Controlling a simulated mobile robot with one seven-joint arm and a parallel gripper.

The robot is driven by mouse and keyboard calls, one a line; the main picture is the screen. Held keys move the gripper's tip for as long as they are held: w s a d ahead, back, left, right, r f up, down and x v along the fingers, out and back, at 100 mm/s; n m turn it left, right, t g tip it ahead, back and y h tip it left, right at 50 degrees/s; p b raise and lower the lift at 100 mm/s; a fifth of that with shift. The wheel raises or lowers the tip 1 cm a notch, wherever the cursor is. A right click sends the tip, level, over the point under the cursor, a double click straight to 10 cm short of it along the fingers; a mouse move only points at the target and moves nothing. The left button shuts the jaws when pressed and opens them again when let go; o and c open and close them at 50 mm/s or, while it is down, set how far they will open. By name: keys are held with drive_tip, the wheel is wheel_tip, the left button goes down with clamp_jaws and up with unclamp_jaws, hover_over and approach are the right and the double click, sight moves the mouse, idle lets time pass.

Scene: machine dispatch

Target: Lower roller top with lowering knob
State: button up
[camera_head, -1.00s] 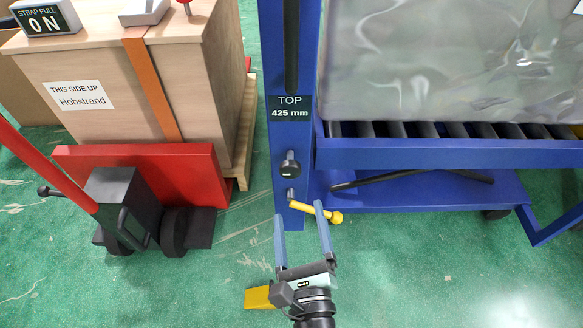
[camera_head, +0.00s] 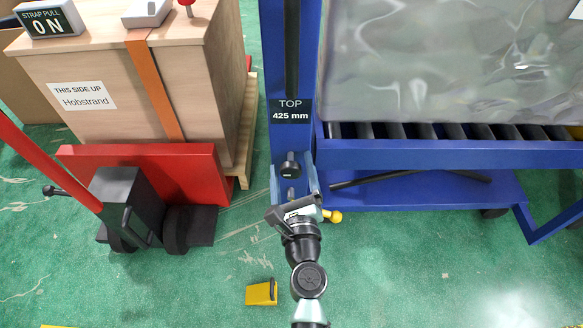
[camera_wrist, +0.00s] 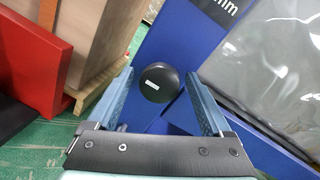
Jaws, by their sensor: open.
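The roller stand's blue column (camera_head: 290,60) carries a label (camera_head: 291,111) reading "TOP 425 mm". Below the label is a round black knob (camera_head: 290,165); it also shows in the wrist view (camera_wrist: 158,84). My gripper (camera_head: 292,172) is open, with its blue fingers pointing at the column. In the wrist view the knob appears between the two open fingertips (camera_wrist: 165,82); I cannot tell whether they touch it. A yellow lever (camera_head: 332,215) sticks out right of my gripper, partly hidden by it. The roller top (camera_head: 450,152) extends to the right.
A wrapped load (camera_head: 450,60) rests over the roller top. A red pallet truck (camera_head: 150,180) and a strapped wooden crate (camera_head: 130,90) stand at left. A yellow wedge (camera_head: 261,293) lies on the green floor. The floor at front right is clear.

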drive_tip(key=shift+c, duration=0.3)
clamp_jaws()
